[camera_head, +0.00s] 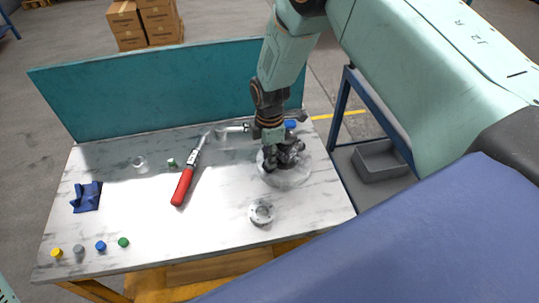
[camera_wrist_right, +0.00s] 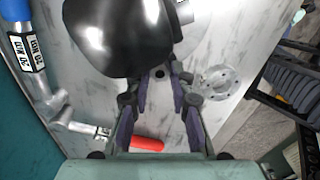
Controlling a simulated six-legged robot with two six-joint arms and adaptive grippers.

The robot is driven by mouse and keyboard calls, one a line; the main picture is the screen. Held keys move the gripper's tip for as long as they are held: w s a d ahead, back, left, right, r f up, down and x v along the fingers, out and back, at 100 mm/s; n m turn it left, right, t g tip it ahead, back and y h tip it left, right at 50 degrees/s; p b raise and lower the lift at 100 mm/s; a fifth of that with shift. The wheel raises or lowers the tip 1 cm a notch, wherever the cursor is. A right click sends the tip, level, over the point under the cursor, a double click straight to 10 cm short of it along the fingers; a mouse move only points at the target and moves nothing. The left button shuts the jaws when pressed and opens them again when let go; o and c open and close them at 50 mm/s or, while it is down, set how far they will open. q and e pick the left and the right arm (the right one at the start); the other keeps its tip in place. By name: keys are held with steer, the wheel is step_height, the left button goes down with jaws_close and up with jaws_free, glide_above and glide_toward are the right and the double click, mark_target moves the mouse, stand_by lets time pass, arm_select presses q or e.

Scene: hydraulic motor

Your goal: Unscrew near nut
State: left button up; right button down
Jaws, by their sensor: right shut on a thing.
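My right gripper (camera_head: 283,167) reaches down from above onto the motor on its round grey base (camera_head: 297,182). In the right wrist view its fingers (camera_wrist_right: 160,84) are closed in at the lower edge of the shiny dark motor body (camera_wrist_right: 112,35). They are shut on a small dark part there, which I take to be the near nut; the fingers mostly hide it. My left gripper is in neither view.
A red-handled wrench (camera_head: 183,186) lies left of the motor. A blue-ended tool (camera_wrist_right: 28,40) lies behind it. A round flange (camera_head: 261,212) lies in front. A teal panel (camera_head: 160,88) bounds the back.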

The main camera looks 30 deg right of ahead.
steer(key=shift+n, duration=0.7)
steer(key=shift+r, duration=0.15)
steer(key=shift+r+p, duration=1.5)
steer(key=shift+r, duration=0.45)
steer(key=shift+f, duration=0.1)
